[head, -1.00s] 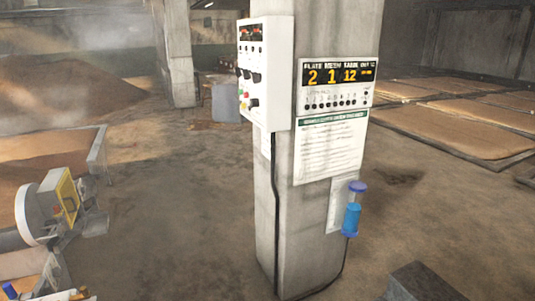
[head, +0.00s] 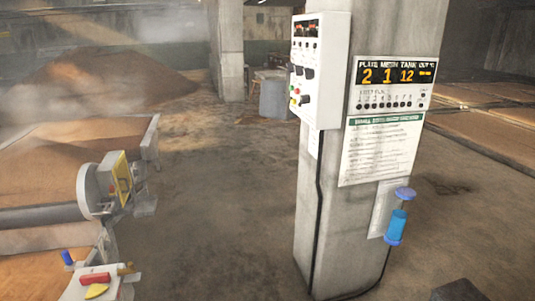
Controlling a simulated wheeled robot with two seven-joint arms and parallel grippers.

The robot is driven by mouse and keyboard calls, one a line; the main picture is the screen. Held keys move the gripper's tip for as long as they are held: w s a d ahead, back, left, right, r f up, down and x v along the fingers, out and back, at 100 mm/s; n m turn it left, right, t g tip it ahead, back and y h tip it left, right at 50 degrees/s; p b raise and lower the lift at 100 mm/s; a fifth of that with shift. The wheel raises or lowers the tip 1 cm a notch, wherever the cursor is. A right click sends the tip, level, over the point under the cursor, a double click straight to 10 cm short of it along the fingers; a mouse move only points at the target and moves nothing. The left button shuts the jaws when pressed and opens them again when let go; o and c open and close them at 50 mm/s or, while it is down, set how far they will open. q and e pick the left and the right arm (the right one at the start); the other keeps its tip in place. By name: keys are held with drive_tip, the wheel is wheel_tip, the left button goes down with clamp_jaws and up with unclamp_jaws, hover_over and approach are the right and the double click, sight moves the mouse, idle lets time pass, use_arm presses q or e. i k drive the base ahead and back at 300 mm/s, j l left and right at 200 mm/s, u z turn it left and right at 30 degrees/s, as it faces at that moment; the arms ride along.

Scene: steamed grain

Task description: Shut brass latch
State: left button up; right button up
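No latch can be made out for certain. A small brass-coloured fitting (head: 125,268) shows at the lower left of the head view, on the end of a pale box-like part, beside a red block (head: 95,279) and a yellow piece (head: 96,291). It is too small to tell whether it is the latch, or open or shut. Neither of my grippers is in the head view.
A concrete pillar (head: 318,215) stands right of centre with a white control box (head: 320,70), a display panel and a blue cylinder (head: 395,226). Grain-filled troughs with a round machine end (head: 97,190) are at left. Floor (head: 225,190) between them is clear.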

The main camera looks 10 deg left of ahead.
sight(132, 270)
drive_tip(key=u, duration=1.4)
